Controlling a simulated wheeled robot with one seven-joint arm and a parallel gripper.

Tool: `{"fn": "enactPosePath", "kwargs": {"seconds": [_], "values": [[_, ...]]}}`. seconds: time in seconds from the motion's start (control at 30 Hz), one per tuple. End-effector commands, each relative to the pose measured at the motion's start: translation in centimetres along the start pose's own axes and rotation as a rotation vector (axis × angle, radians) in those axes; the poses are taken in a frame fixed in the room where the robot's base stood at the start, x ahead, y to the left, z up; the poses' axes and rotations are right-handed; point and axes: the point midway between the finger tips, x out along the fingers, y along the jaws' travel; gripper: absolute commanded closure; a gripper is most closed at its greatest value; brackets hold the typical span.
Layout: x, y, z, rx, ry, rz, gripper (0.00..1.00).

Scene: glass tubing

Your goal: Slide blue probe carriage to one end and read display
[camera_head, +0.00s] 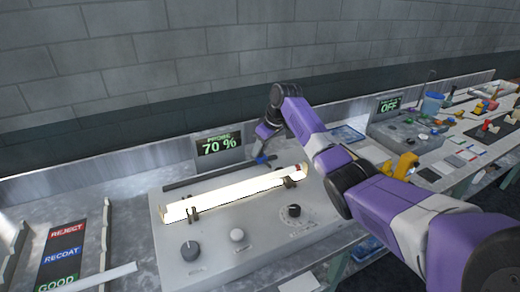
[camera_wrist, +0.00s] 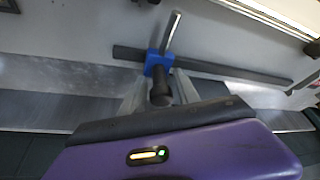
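The blue probe carriage (camera_head: 262,158) sits on a dark rail (camera_head: 200,179) behind the glowing tube, toward the rail's right end. In the wrist view the blue carriage (camera_wrist: 158,62) is on the same rail (camera_wrist: 235,72), with a metal rod sticking out past it and a dark round knob (camera_wrist: 160,92) on the near side. My gripper (camera_head: 264,140) is at the carriage. In the wrist view its two grey fingers (camera_wrist: 160,88) stand on either side of the knob. Whether they press on it cannot be told. The display (camera_head: 220,145) reads "PROBE 70 %".
A bright glass tube (camera_head: 235,193) lies on supports on the grey bench unit, in front of the rail. Knobs (camera_head: 190,251) sit on the unit's front. A REJECT/RECOAT/GOOD board (camera_head: 62,255) is at left. Another unit (camera_head: 408,130) with an "OFF" display is at right.

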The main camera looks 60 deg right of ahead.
Motion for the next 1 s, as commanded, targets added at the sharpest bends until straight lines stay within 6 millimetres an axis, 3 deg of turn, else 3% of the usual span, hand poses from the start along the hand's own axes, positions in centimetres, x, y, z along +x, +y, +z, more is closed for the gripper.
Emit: {"fn": "enactPosePath", "kwargs": {"seconds": [0.43, 0.8, 1.0], "values": [[-0.6, 0.0, 0.0, 0.0, 0.0, 0.0, 0.53], [-6.2, 0.0, 0.0, -0.001, 0.002, 0.001, 0.53], [-7.7, 0.0, 0.0, 0.0, 0.0, 0.0, 0.53]]}}
